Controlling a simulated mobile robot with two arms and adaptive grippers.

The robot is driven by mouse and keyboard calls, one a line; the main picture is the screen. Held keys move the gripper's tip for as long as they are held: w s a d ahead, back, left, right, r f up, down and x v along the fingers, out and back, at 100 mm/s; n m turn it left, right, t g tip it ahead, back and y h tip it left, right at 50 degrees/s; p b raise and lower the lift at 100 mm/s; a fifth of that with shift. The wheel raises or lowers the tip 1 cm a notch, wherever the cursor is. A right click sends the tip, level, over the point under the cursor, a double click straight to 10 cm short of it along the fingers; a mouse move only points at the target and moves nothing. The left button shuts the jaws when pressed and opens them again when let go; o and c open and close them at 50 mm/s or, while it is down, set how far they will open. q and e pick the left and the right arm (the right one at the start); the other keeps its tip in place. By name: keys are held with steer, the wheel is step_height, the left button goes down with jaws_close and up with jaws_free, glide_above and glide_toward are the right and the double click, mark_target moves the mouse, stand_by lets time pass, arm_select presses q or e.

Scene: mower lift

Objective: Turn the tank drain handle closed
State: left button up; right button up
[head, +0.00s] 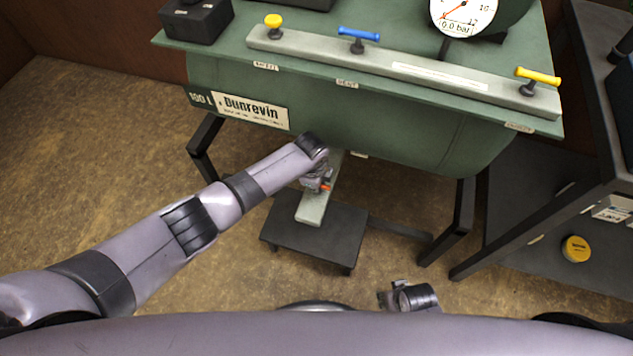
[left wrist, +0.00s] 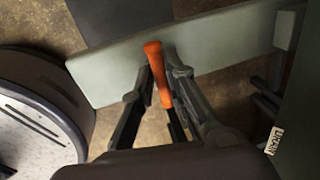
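The orange drain handle (left wrist: 155,65) shows in the left wrist view in front of a pale grey-green bar. In the head view only a small bit of orange (head: 326,187) shows below the tank. My left gripper (left wrist: 159,68) has one finger on each side of the handle, and the fingertips look close against it. In the head view my left gripper (head: 318,180) is under the tank's front edge, partly hidden by its own wrist. The green tank (head: 360,115) stands on dark legs. My right gripper (head: 388,298) is low in the head view, away from the tank; its finger opening is unclear.
The pale bar (head: 313,207) stands over a dark low platform (head: 345,232). Blue (head: 359,34) and yellow (head: 538,76) handles and a gauge (head: 462,12) sit on top of the tank. A dark shelf (head: 540,215) stands at right. Floor at left is clear.

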arm_select(q)
steer(key=o, duration=0.4)
steer(key=shift+r, duration=0.1)
steer(key=r, duration=0.4)
steer(key=s+r, duration=0.1)
steer(key=r, duration=0.2)
steer(key=s+r, duration=0.1)
steer(key=r, duration=0.3)
steer(key=shift+s+a+r, duration=0.1)
steer(key=shift+a+r, duration=0.2)
steer(key=shift+a, duration=0.1)
steer(key=shift+s, duration=0.1)
